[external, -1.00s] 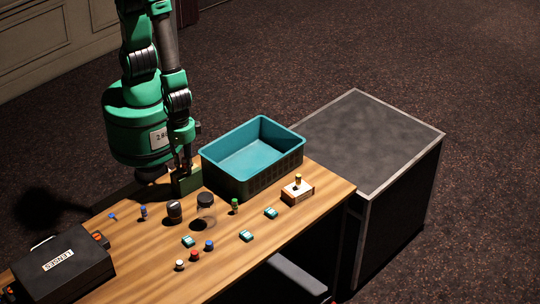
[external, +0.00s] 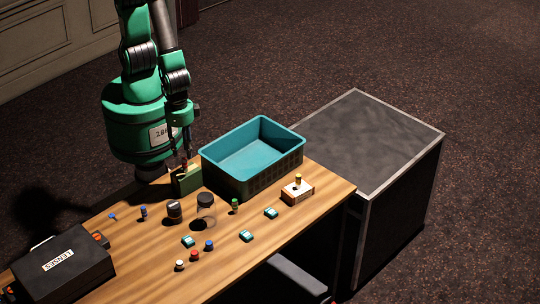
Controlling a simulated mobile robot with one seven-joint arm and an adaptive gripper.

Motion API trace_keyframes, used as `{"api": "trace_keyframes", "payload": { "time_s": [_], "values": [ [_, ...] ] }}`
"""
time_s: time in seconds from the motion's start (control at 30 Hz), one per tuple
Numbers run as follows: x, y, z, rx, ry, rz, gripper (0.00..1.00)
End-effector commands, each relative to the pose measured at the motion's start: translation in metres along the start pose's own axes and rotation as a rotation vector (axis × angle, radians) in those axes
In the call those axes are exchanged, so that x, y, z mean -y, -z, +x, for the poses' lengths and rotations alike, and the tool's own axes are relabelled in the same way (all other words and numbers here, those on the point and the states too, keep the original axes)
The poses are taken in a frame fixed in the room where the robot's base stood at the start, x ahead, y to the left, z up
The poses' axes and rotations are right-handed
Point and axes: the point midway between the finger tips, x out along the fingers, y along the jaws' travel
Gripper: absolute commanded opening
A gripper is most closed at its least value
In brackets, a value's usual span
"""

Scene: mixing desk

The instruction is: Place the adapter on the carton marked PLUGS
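A small white-and-brown carton (external: 297,195) stands on the right part of the desk. Its marking is too small to read. A small yellow-and-dark cylinder (external: 298,181) stands upright on its top. I cannot tell which small piece is the adapter. My gripper (external: 184,160) points down just above an open dark green box (external: 187,182), at the back of the desk. Its fingertips are small and dark here, so I cannot tell whether they are open or hold anything. The inside of the green box is mostly hidden.
A teal crate (external: 252,152) stands between the green box and the small carton. Two dark jars (external: 174,211), a green cylinder (external: 235,206), several small coloured pieces (external: 209,245) and a black LENSES case (external: 65,268) are on the wooden desk (external: 310,222). A dark cabinet (external: 370,140) adjoins it.

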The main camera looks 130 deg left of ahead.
Motion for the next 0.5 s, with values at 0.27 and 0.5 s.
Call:
{"api": "trace_keyframes", "payload": {
  "time_s": [0.27,0.5],
  "values": [
    [0.000,0.000,-0.040,-0.001,-0.001,0.000,0.35],
    [0.000,0.000,-0.050,0.000,0.000,0.000,0.35]
  ]
}}
